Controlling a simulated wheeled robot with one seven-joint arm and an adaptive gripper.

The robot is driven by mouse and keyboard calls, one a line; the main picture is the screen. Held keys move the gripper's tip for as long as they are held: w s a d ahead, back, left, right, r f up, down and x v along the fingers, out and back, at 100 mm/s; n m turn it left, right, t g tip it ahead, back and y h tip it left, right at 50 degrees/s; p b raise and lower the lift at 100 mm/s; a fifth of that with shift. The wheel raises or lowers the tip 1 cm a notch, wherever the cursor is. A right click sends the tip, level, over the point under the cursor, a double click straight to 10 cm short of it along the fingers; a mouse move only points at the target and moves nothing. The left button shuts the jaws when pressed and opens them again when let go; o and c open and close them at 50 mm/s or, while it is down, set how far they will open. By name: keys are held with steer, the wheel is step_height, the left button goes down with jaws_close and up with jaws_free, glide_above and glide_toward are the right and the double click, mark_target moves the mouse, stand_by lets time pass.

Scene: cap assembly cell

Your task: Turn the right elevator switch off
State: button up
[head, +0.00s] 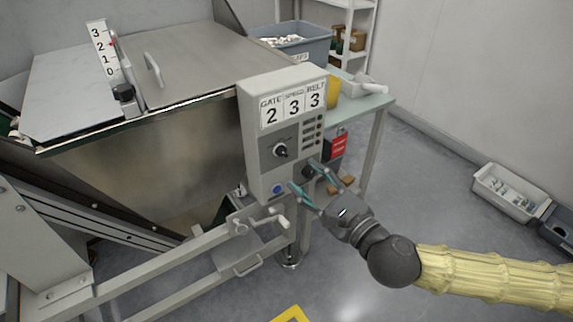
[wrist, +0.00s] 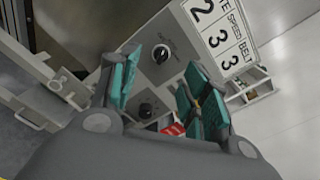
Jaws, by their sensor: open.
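A grey control box (head: 257,140) stands upright, with a label plate (head: 292,103) reading gate 2, speed 3, belt 3. A black rotary knob (head: 280,151) with a pale pointer sits on its face. A second dark knob (head: 308,171) sits lower and to the right, partly hidden by my gripper. A blue button (head: 278,188) is below. My gripper (head: 301,174) is open, its teal fingers reaching toward the box's lower part. In the wrist view the lower-right knob (wrist: 146,110) shows between the fingers, with the dial knob (wrist: 161,54) beyond. I cannot tell whether the fingers touch anything.
A metal hopper (head: 190,55) with a level scale (head: 103,50) stands left of the box. A frame rail (head: 150,265) runs in front. A table (head: 372,105) with a blue bin (head: 305,47) is behind. The floor to the right is clear up to a parts tray (head: 508,193).

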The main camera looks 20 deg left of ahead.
mark_target(285, 154)
steer(key=shift+m, duration=0.4)
steer(key=shift+w+d+b+x, duration=0.1)
steer(key=shift+w+b+x, duration=0.05)
steer(key=shift+x, duration=1.55)
steer(key=shift+w+d+b+x, duration=0.1)
steer(key=shift+x, duration=1.55)
steer(key=shift+w+d+b+x, duration=0.1)
steer(key=shift+w+b+x, duration=0.05)
steer(key=shift+x, duration=1.55)
steer(key=shift+f, duration=0.1)
steer(key=c, duration=1)
